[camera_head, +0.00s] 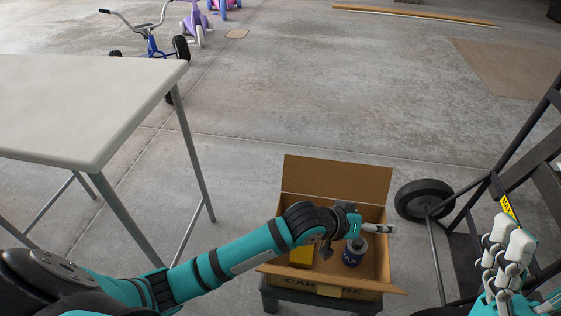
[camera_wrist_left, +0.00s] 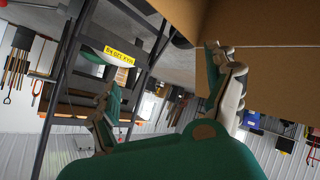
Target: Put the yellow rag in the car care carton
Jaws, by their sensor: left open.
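The car care carton (camera_head: 373,287) stands open in the head view, low and right of centre, with its flaps out. My left gripper (camera_head: 380,228) is over the carton's right half. It is open with nothing between its fingers, as the left wrist view (camera_wrist_left: 165,95) also shows. A yellow thing (camera_head: 302,256) lies inside the carton at its left. I cannot tell for sure whether it is the yellow rag; my arm hides part of it. My right gripper (camera_head: 507,250) is at the lower right, apart from the carton; its opening is unclear.
A dark blue can (camera_head: 352,256) stands in the carton under my left gripper. The carton rests on a low dark stand (camera_head: 270,297). A hand truck (camera_head: 480,190) stands close on the right. A pale table (camera_head: 80,100) is on the left. The floor behind the carton is clear.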

